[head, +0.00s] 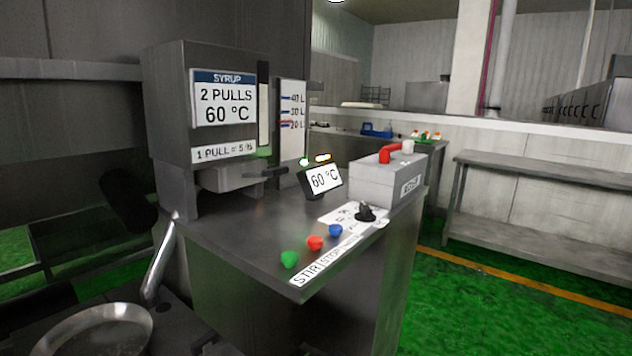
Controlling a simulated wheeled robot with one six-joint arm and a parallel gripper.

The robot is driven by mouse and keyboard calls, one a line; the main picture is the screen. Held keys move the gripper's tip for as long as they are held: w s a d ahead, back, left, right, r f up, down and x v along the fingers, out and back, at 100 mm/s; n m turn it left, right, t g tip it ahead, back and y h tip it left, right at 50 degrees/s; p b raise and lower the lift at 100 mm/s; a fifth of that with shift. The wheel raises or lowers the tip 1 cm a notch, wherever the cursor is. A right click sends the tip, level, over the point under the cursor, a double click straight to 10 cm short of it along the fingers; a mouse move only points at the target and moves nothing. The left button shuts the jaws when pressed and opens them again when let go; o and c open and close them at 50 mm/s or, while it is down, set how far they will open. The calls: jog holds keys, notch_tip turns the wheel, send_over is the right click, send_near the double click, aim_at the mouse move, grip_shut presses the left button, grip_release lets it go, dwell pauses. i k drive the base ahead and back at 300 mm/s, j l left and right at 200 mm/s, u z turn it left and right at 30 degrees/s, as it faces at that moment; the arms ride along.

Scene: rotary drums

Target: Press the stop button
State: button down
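The red button (315,243) is the middle one of three coloured buttons on the counter's front right edge. The white label strip (325,262) in front reads "STIR", "STOP" and a third word too small to read surely; "STOP" lies by the red button. The green button (289,259) is nearer and to its left, and the blue button (336,230) is farther and to its right. Nothing covers the red button. My gripper is not visible in this view.
A black knob (366,212) stands behind the blue button. A grey box with a red lever (388,185) is at the counter's far right. A 60 °C display (323,180) and a syrup dispenser (225,110) stand behind. A round metal rim (95,318) is lower left. Green floor is open at right.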

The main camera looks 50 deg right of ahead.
aim_at(315, 242)
jog(key=z, duration=1.25)
